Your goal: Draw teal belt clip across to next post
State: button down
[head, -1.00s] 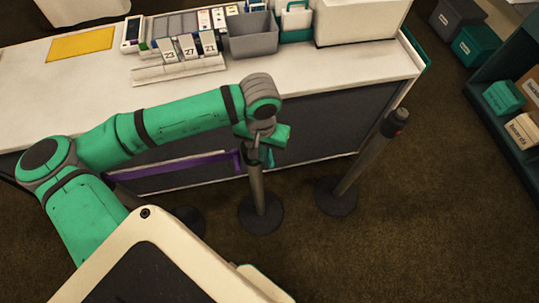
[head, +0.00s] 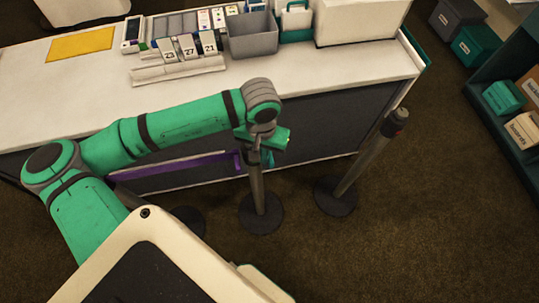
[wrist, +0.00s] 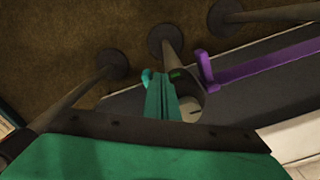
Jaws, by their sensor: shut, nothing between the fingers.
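My gripper (wrist: 162,92) is shut and empty, its two teal fingers side by side next to the head of the middle post (wrist: 172,46). In the head view my wrist hides the top of this post (head: 258,195). A small light-teal piece, apparently the teal belt clip (wrist: 147,77), shows just beside the fingertips. It also shows below my wrist in the head view (head: 268,158). Whether the fingers touch it I cannot tell. The right post (head: 368,155) stands apart with a dark head and no belt drawn to it.
A purple belt (head: 185,164) with a purple end piece (wrist: 205,67) runs to the left of the middle post, in front of the counter (head: 340,62). A grey bin (head: 253,40) and calendar cards stand on the counter. Shelving is at far right.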

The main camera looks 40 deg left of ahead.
notch_tip(320, 180, down, 5)
jog(key=shift+s+r, duration=0.1)
jog(key=shift+r, duration=0.1)
dwell(0.7)
